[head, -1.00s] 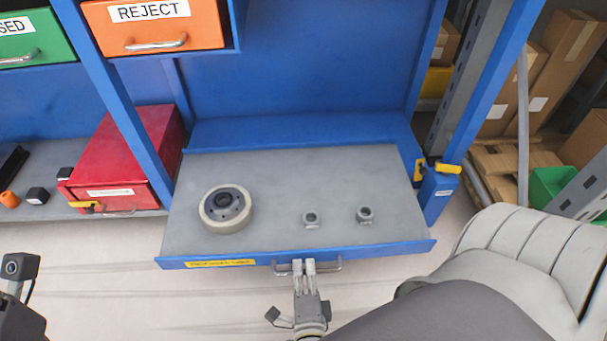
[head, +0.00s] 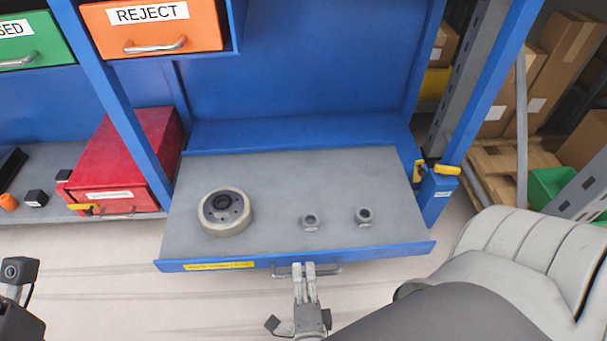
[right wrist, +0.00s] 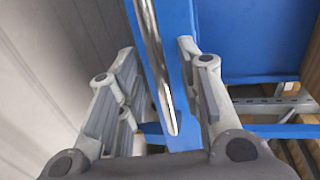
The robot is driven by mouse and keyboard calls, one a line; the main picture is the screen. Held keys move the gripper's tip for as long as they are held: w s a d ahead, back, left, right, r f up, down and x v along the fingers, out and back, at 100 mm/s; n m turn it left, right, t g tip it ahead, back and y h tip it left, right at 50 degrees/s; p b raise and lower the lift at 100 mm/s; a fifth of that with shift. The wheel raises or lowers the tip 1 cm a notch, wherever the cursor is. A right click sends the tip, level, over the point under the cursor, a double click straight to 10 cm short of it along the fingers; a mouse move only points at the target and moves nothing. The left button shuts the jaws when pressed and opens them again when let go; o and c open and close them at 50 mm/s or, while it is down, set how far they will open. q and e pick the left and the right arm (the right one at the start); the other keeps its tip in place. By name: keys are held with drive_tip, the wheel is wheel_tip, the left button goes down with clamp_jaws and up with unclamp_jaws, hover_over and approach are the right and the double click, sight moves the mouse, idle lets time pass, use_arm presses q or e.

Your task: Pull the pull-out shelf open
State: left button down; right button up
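The pull-out shelf (head: 280,185) is a grey board with a blue front edge, and it stands out from the blue rack. Its metal handle (head: 332,268) is on the middle of the front edge. My right gripper (head: 304,267) is at the handle. In the right wrist view its fingers (right wrist: 157,52) are spread apart, with the handle bar (right wrist: 152,65) between them and a gap on either side. Part of my left arm shows at the lower left edge; its fingers are out of view.
A cream wheel (head: 226,211) and two nut-like metal parts (head: 311,221) (head: 363,216) rest on the shelf. A red box (head: 125,160) stands left of it, beyond a blue post. A blue post with a yellow latch (head: 447,169) is at the right. The floor in front is clear.

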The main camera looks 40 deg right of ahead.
drive_tip(key=v, duration=0.6)
idle(0.4)
